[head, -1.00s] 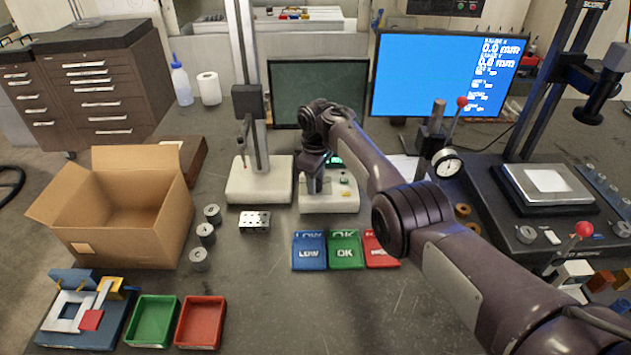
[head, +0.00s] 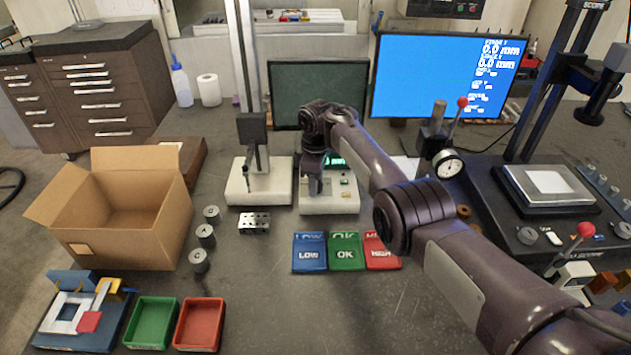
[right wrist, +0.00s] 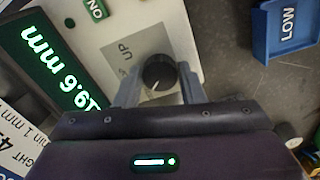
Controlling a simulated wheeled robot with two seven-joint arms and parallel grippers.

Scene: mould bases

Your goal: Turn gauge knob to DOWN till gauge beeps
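The gauge's control box (head: 328,204) stands mid-bench in the head view, partly behind my right arm. In the right wrist view its round black knob (right wrist: 159,72) sits between the two fingers of my right gripper (right wrist: 160,88), which close on its sides. The green display (right wrist: 62,70) appears to read 19.6 mm. The gauge stand (head: 258,186) has a dark carriage (head: 252,128) on its column, with a probe above its white base. My left gripper is out of view.
A holed metal block (head: 254,223) and several grey cylinders (head: 206,236) lie left of the box. LOW, OK and HIGH trays (head: 345,256) lie in front. An open carton (head: 125,215) stands left, and a dial gauge (head: 448,164) right. The front middle is clear.

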